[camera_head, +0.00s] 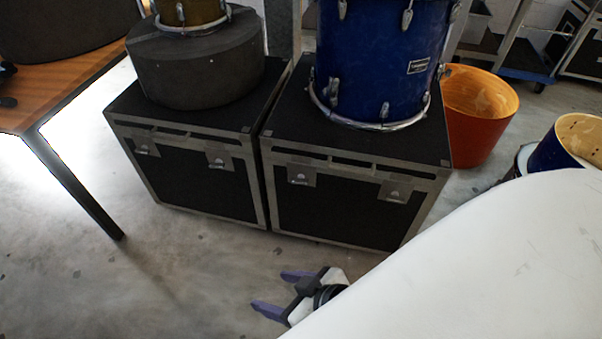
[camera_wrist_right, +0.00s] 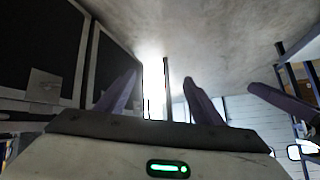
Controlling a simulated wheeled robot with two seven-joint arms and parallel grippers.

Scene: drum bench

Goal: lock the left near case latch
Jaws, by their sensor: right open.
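Two black cases with grey metal edging stand side by side, the left case (camera_head: 205,189) and the right case (camera_head: 340,210). The left case's front has a left latch (camera_head: 145,147) and a right latch (camera_head: 220,158). The right case also has a left latch (camera_head: 300,177) and a right latch (camera_head: 396,190). Whether any is locked is too small to tell. My right gripper (camera_head: 276,291) is open and empty, low in front of the right case, apart from it. The right wrist view shows one latch (camera_wrist_right: 44,86) left of the fingers. There, a purple finger, apparently my left gripper's (camera_wrist_right: 287,107), shows at the right.
A blue drum (camera_head: 375,60) stands on the right case and a round dark drum case (camera_head: 196,65) on the left one. A wooden table (camera_head: 75,68) with a dark leg is at left. An orange tub (camera_head: 480,115) stands at right. The floor before the cases is clear.

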